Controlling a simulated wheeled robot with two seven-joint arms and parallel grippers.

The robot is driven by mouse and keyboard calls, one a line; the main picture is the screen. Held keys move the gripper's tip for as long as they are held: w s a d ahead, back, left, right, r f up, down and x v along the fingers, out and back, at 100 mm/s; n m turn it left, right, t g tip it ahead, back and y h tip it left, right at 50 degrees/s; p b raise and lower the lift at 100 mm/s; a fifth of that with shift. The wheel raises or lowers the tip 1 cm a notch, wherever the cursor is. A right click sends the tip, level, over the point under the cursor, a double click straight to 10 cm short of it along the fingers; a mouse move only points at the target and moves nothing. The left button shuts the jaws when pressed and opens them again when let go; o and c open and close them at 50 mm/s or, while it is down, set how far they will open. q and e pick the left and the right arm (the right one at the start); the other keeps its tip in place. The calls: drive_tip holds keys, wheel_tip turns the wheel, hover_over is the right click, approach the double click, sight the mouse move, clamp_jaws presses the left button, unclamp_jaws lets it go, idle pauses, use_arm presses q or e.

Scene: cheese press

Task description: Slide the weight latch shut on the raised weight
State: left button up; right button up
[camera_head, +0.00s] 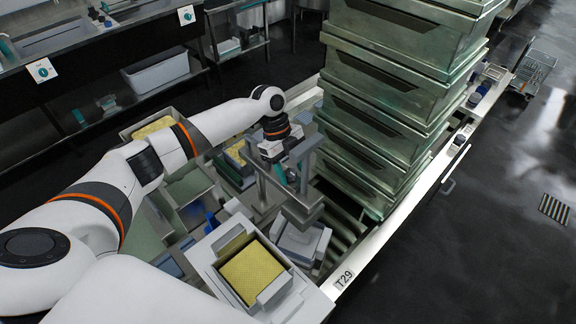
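My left arm reaches in from the left. Its gripper (281,170) points down over the grey metal frame of the press (270,195), in the middle of the picture. A small teal part shows at the gripper's lower end; I cannot tell whether it is a finger or a piece being held. The fingertips are mostly hidden, so I cannot tell whether they are open or shut. Neither the weight latch nor the raised weight can be told apart clearly among the grey parts. My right gripper is not in view.
A tall stack of green metal bins (385,95) stands close to the gripper's right. A grey box with a yellow block (252,272) is at the front. A pale ledge marked T29 (345,279) runs along the right.

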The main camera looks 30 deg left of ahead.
use_arm(q)
drive_tip(key=shift+w+a+r, duration=0.15)
drive_tip(key=shift+a+r, duration=0.15)
drive_tip(key=shift+r, duration=0.15)
drive_tip(key=b+v, duration=0.2)
drive_tip(key=v, duration=0.9)
drive_tip(key=shift+d+b, duration=0.2)
drive_tip(key=shift+b, duration=0.15)
